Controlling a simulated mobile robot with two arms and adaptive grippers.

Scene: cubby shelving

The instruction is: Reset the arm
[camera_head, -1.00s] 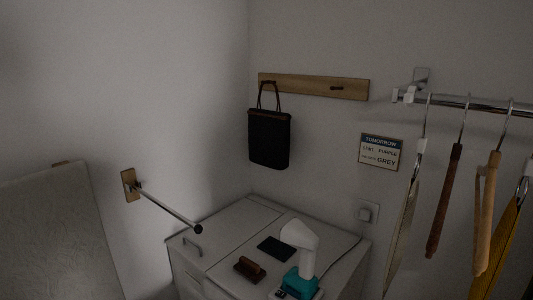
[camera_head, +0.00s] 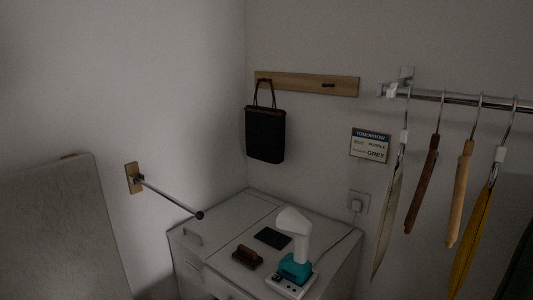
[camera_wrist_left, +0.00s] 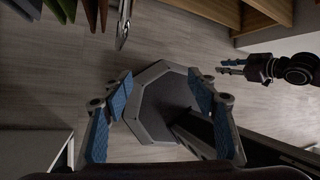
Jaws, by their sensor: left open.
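My left gripper (camera_wrist_left: 160,110) shows in the left wrist view, its two blue-padded fingers spread apart. Nothing is between the fingers; behind them lie my own grey base and the wood-look floor (camera_wrist_left: 150,50). My right gripper (camera_wrist_left: 232,67) shows at the upper right of the left wrist view, over the floor and apart from the left one. It is small there, and I cannot tell whether its fingers are open or shut. Neither gripper shows in the head view.
In the head view a white cabinet (camera_head: 222,228) carries a teal-and-white device (camera_head: 295,262), a brown brush (camera_head: 247,257) and a dark flat object (camera_head: 272,238). A black bag (camera_head: 265,134) hangs on a wall rack. Hangers (camera_head: 460,195) hang from a rail at right. A rod (camera_head: 170,197) juts from the left wall.

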